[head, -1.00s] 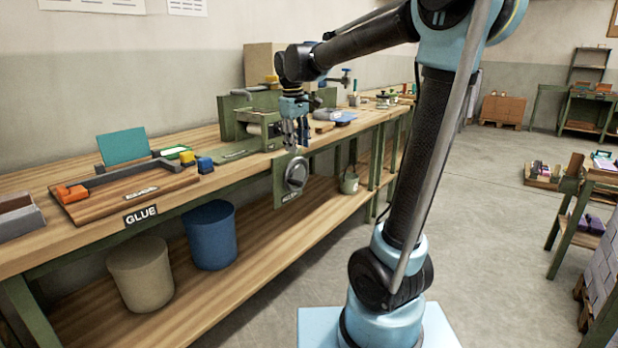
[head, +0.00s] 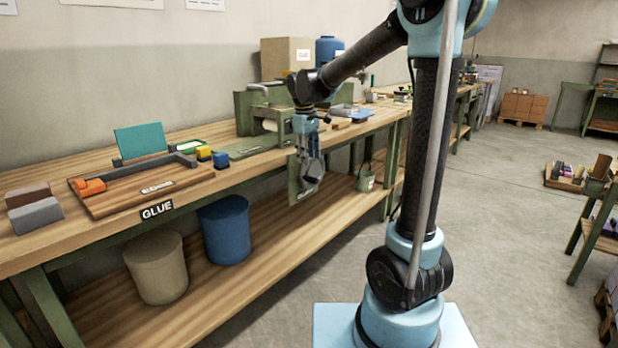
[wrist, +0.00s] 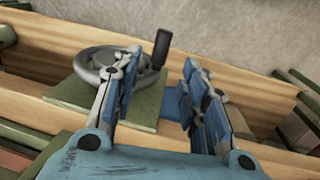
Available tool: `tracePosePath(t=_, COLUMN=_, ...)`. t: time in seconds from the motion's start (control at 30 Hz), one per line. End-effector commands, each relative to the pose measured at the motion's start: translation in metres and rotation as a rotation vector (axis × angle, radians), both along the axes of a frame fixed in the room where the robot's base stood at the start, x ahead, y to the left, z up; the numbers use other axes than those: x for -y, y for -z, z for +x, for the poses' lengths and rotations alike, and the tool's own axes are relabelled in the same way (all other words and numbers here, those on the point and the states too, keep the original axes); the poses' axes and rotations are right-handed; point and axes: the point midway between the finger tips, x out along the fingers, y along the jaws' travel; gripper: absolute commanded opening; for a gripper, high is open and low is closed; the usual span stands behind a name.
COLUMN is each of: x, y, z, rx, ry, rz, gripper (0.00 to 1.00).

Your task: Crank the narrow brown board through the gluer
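The gluer (head: 246,112) is a green machine with a pale roller on the back bench. Its grey crank wheel (head: 312,172) hangs on a green plate at the bench's front edge. The wheel (wrist: 90,64) also shows in the wrist view, with a dark upright handle (wrist: 162,48) at its right side. My gripper (head: 309,156) is over the wheel in the head view. In the wrist view my gripper (wrist: 160,100) is open, with the handle beyond the gap between its fingers. I cannot make out the narrow brown board for certain.
A wooden board with a grey frame (head: 130,190) and orange end lies left on the bench. Beige (head: 157,268) and blue (head: 224,230) bins stand on the lower shelf.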

Motion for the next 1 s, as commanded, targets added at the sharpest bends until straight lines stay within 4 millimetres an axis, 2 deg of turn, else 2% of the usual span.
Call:
tracePosePath(t=0.3, x=0.003, y=0.053, z=0.006, rx=0.0, ry=0.0, rz=0.0, gripper=0.4)
tracePosePath(t=0.5, x=0.005, y=0.076, z=0.008, rx=0.0, ry=-0.001, rz=0.0, gripper=0.4)
tracePosePath(t=0.7, x=0.005, y=0.085, z=0.009, rx=0.0, ry=-0.002, rz=0.0, gripper=0.4)
tracePosePath(t=0.97, x=0.005, y=0.086, z=0.009, rx=0.0, ry=-0.003, rz=0.0, gripper=0.4)
tracePosePath(t=1.0, x=0.005, y=0.086, z=0.009, rx=0.0, ry=-0.003, rz=0.0, gripper=0.35)
